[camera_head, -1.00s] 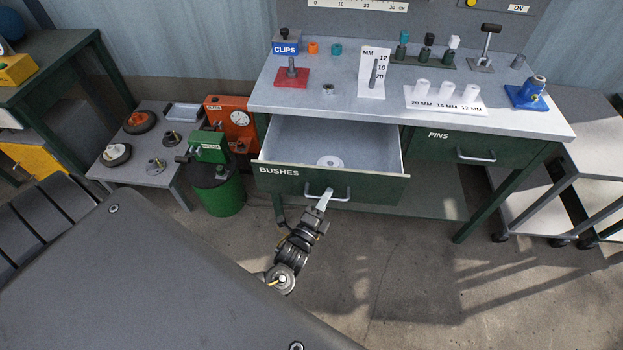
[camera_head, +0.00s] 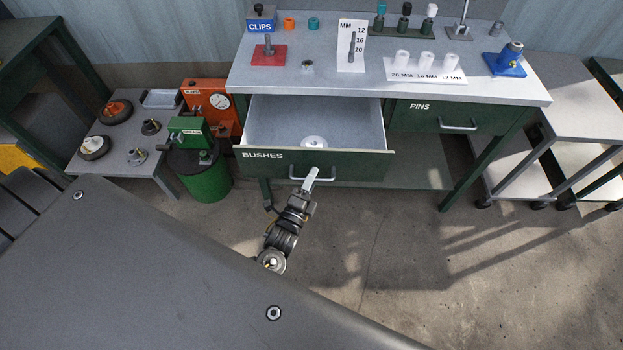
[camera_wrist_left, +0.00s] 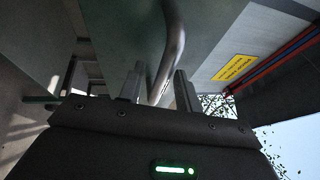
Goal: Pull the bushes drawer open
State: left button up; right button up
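The bushes drawer (camera_head: 345,166) is a green-fronted drawer under the bench top, labelled BUSHES. It stands well open, showing a pale grey inside with a white disc (camera_head: 314,141) in it. Its metal bar handle (camera_head: 338,178) is on the front; in the left wrist view the handle (camera_wrist_left: 172,45) runs between the two fingers. My right gripper is in neither view.
A closed pins drawer (camera_head: 450,119) is to the right. The bench top (camera_head: 300,84) carries a blue clips box (camera_head: 261,18), white cylinders and a blue tool. A green drum (camera_head: 206,180) and low table (camera_head: 118,166) stand left. Floor in front right is clear.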

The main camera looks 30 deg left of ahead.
pick_arm(q)
jog(key=s+f+b, duration=0.1)
jog(key=s+f, duration=0.1)
jog(key=s, duration=0.8)
jog(key=shift+s, duration=0.3)
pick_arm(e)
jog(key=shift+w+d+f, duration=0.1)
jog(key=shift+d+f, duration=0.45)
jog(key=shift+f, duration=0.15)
